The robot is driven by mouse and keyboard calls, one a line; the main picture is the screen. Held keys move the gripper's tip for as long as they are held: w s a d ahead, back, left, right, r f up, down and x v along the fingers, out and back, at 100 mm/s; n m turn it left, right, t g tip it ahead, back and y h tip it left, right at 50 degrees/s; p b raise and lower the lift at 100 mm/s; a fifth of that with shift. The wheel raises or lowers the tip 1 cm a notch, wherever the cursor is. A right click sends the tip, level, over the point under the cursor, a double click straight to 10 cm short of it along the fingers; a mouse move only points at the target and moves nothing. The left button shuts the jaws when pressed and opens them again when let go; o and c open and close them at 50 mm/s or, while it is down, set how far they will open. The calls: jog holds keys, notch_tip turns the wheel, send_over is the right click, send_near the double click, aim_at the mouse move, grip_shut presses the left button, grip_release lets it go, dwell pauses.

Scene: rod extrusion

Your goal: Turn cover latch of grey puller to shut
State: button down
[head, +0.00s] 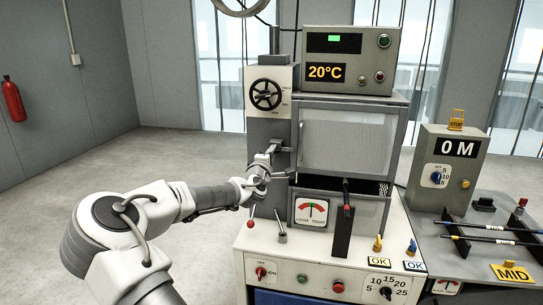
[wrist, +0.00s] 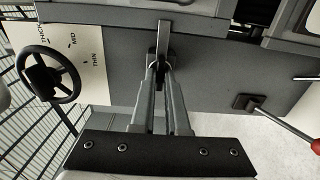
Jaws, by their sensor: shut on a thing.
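The grey puller (head: 272,105) stands on the white bench, with a handwheel on its upper front. Its cover latch looks like a small grey bar (wrist: 164,40) in the wrist view, against the puller's dark grey face. My gripper (head: 271,152) is at the puller's front, below the handwheel. In the wrist view my gripper (wrist: 159,72) has its two fingers closed around the lower end of the bar, at a dark pivot. The fingers partly hide the gripped end. I cannot tell from the bar alone whether the latch is open or shut.
The black handwheel (wrist: 50,75) is left of the fingers, beside a thickness scale. A red-tipped lever (wrist: 285,125) sticks out on the right. The temperature box (head: 346,60) stands right of the puller's top.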

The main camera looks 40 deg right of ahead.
dwell(0.3)
jog(key=c, duration=0.9)
grip_release()
jog(key=shift+s+a, duration=0.1)
jog(key=v, duration=1.7)
jog(key=shift+s+p, duration=0.15)
jog(key=shift+p, duration=0.15)
